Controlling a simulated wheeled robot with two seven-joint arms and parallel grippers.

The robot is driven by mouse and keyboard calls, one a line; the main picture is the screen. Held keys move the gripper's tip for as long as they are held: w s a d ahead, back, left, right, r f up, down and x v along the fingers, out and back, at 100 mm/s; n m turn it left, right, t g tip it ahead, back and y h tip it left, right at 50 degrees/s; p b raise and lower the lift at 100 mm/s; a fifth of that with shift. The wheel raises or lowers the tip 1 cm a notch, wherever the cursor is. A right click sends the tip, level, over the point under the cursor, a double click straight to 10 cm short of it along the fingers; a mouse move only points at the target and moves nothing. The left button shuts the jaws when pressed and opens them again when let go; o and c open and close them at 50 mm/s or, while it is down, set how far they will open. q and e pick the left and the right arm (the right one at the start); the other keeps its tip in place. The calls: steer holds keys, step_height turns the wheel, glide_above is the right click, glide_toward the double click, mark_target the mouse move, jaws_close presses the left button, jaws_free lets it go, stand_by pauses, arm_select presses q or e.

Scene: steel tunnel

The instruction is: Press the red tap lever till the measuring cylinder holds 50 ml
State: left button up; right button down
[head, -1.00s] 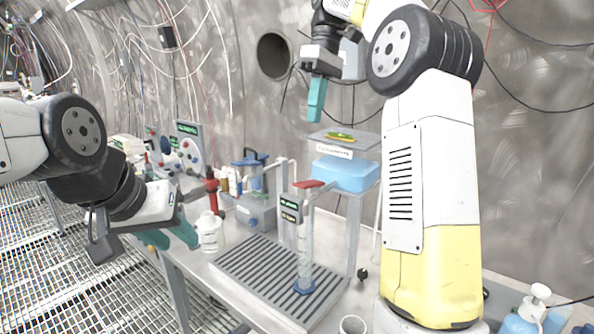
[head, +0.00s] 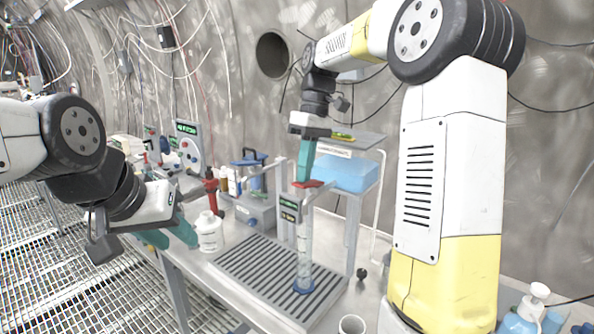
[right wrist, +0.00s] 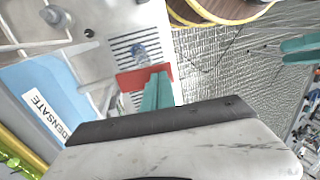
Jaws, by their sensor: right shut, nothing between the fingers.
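The red tap lever (head: 308,184) sits on top of the tap above the drip tray in the head view. My right gripper (head: 303,180) is shut and empty, its teal fingertips at the lever from above; they appear to touch it. In the right wrist view the shut fingers (right wrist: 157,92) overlap the red lever (right wrist: 130,80). The clear measuring cylinder (head: 304,250) stands upright on its blue base under the tap. Its liquid level is too small to read. A small green-lit display (head: 289,205) is beside the tap. My left gripper (head: 172,238) is open and empty at the left.
A slatted drip tray (head: 250,275) lies under the cylinder. A white bottle (head: 209,234) stands to its left. A blue condensate tank (head: 345,173) is behind on a stand, and a cup (head: 351,325) is at the front edge.

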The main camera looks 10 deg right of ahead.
steer(key=shift+s+f, duration=0.1)
steer(key=shift+f, duration=0.05)
steer(key=shift+s+a+f+t+h, duration=0.35)
steer(key=shift+t+h, duration=0.25)
steer(key=shift+h, duration=0.1)
steer(key=shift+s+a+f+t+h, duration=0.15)
steer(key=shift+f+t+h, duration=0.2)
steer(key=shift+f, duration=0.2)
steer(key=shift+r, duration=0.2)
stand_by(1.0)
steer(key=shift+r, duration=0.65)
step_height(320, 180, up, 8)
stand_by(0.4)
